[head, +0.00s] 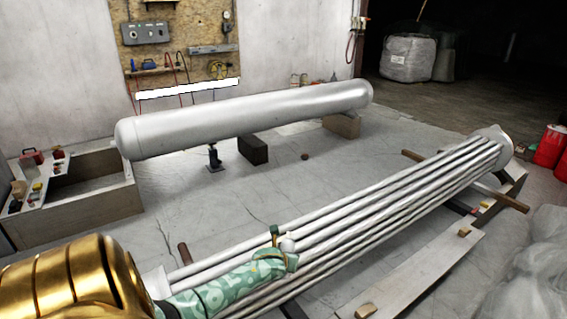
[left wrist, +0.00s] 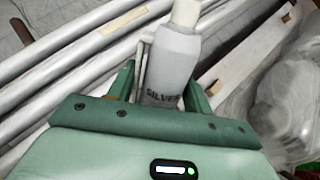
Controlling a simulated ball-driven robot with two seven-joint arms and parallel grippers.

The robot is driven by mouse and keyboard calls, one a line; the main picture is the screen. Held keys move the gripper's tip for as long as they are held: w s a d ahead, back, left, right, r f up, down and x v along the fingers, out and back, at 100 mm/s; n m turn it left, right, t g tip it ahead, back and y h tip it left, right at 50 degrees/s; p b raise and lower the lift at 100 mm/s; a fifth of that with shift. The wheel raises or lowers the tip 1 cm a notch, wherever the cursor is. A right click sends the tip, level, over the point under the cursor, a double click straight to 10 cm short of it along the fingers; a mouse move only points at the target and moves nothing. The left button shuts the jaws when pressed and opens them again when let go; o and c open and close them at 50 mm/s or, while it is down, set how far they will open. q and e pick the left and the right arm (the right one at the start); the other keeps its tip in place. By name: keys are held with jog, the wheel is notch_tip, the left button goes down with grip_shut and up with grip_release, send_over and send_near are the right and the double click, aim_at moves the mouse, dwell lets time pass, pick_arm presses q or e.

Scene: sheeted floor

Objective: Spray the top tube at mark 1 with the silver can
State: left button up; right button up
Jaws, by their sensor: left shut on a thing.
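The silver can (left wrist: 172,62), a grey can with a white top and the word "SILVER" on it, stands between the fingers of my left gripper (left wrist: 163,88), which is shut on it. In the head view, my left gripper (head: 283,250) is over the near-left part of the tube bundle, with the can's pale top (head: 287,243) just showing. The top tube (head: 390,190) runs from lower left to upper right along the bundle. In the left wrist view, a tan strip (left wrist: 122,21) lies on a tube beyond the can; I cannot read a mark number. My right gripper is not in view.
A large silver cylinder (head: 250,112) lies on blocks behind the bundle. A wooden plank (head: 415,270) with small blocks lies in front. Plastic-wrapped material (head: 535,260) and red containers (head: 551,146) are at right. A grey box (head: 95,205) stands at left. The sheeted floor between cylinder and bundle is mostly clear.

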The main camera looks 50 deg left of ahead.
pick_arm(q)
jog(key=shift+a+f, duration=0.35)
jog(key=shift+a, duration=0.05)
jog(key=shift+w+a+f+b, duration=0.2)
jog(key=shift+f+b, duration=0.1)
jog(key=shift+b, duration=0.15)
jog(key=f+b+x, duration=0.1)
jog(key=b+x, duration=0.3)
jog(key=b, duration=0.1)
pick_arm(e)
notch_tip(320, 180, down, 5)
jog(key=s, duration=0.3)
pick_arm(q)
jog(key=s+a+p, duration=0.2)
jog(key=s+p, duration=0.8)
jog(key=s, duration=1.2)
jog(key=shift+s+r, duration=0.25)
jog(key=shift+r, duration=0.2)
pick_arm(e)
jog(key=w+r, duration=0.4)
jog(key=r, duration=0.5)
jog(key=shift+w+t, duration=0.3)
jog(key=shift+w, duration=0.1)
